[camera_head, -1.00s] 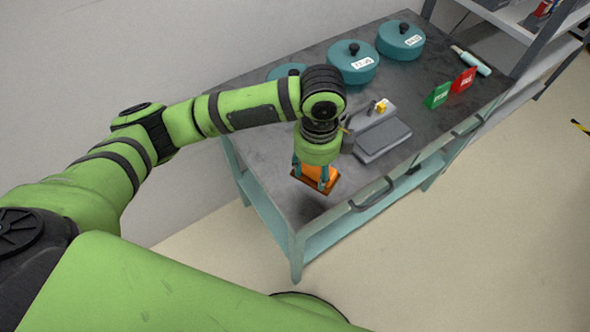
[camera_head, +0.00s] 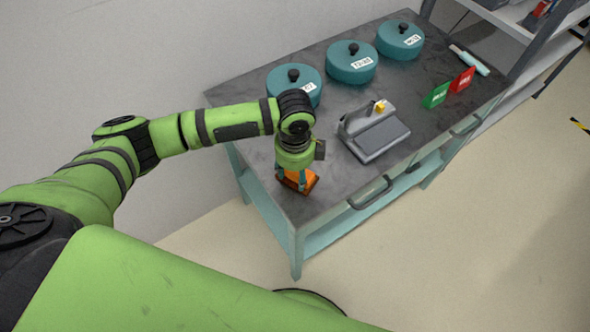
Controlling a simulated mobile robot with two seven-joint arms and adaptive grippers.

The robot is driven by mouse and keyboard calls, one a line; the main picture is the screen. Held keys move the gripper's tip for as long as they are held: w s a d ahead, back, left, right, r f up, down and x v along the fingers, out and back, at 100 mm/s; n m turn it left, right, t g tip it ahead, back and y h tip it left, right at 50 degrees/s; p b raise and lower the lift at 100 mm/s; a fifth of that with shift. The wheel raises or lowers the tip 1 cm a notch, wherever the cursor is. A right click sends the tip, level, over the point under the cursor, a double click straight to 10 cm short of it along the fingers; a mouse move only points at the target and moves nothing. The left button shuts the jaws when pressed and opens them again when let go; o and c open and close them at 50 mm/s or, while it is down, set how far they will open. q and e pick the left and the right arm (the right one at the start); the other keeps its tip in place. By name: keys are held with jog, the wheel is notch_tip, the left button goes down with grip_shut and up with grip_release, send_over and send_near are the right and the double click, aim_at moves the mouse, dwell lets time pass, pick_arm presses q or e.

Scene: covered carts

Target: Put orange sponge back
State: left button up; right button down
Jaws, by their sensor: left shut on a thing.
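The orange sponge (camera_head: 302,181) is at the near left end of the grey cart top (camera_head: 335,188). My left gripper (camera_head: 295,179) points down over it, and its fingers are shut on the sponge from both sides. A dark brown edge shows under the sponge; I cannot tell whether it is a tray or the sponge's underside. I also cannot tell whether the sponge touches the cart top. My right gripper is not in view.
Teal lidded pots (camera_head: 349,63) with labels stand in a row along the back. A grey scale-like device (camera_head: 374,134) sits mid-table. A green card (camera_head: 436,95), a red card (camera_head: 463,80) and a teal-tipped tool (camera_head: 470,60) lie further right. A shelf (camera_head: 510,18) stands beyond.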

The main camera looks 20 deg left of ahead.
pick_arm(q)
jog(key=o, duration=1)
jog(key=shift+f, duration=0.15)
notch_tip(320, 180, up, 12)
jog(key=b, duration=0.1)
jog(key=shift+r, duration=0.2)
jog(key=shift+d, duration=0.1)
